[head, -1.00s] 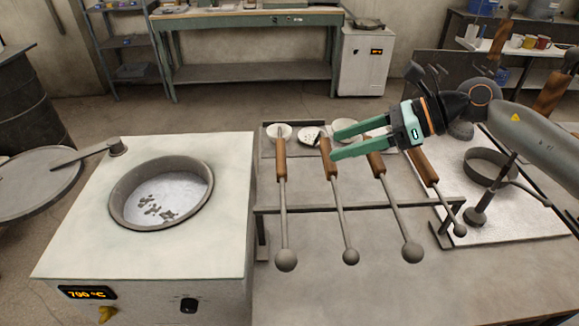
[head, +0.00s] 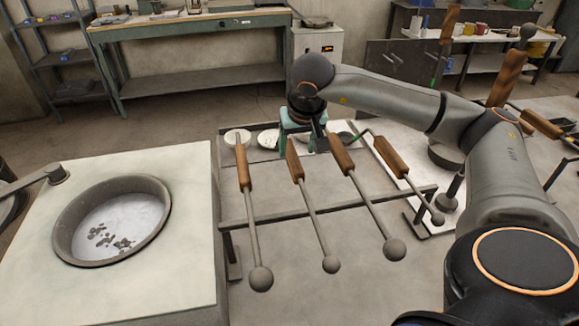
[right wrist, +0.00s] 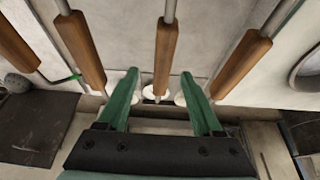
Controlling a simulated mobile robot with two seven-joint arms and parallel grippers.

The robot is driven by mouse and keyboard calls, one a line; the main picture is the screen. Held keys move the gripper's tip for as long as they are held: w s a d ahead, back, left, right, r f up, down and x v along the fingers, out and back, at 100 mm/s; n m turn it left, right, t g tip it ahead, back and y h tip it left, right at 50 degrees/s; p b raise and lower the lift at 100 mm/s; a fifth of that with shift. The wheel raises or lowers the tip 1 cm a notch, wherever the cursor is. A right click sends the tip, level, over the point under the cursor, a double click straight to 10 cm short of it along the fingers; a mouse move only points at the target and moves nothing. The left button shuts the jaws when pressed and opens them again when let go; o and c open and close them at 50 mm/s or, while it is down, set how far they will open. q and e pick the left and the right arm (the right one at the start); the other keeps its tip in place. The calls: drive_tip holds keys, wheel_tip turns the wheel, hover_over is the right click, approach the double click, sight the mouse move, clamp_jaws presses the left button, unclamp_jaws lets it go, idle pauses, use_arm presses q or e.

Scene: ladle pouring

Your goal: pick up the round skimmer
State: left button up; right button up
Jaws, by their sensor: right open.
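Several tools with brown wooden handles and grey shafts lie side by side on a low rack, with rounded grey ends toward me. I cannot tell by shape which is the round skimmer. My right gripper (head: 303,142) points down at the far end of the handles, open and empty. In the right wrist view its green fingers (right wrist: 159,95) stand apart on either side of one wooden handle (right wrist: 165,52). That is the second tool from the left in the head view, with its handle (head: 294,161) and rounded end (head: 331,264). Finger contact is not clear. My left gripper is out of view.
Neighbouring handles lie close on both sides: the first (head: 243,168) and third (head: 340,152). The rack bar (head: 350,205) crosses under the shafts. White dishes (head: 238,137) stand behind. A furnace with a round pot (head: 112,221) is at left.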

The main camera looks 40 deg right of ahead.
sight(292, 162)
drive_tip(key=x, duration=0.8)
drive_tip(key=shift+w+a+f, duration=0.1)
drive_tip(key=shift+w+f, duration=0.05)
clamp_jaws()
idle(0.3)
idle(0.8)
drive_tip(key=shift+w, duration=0.1)
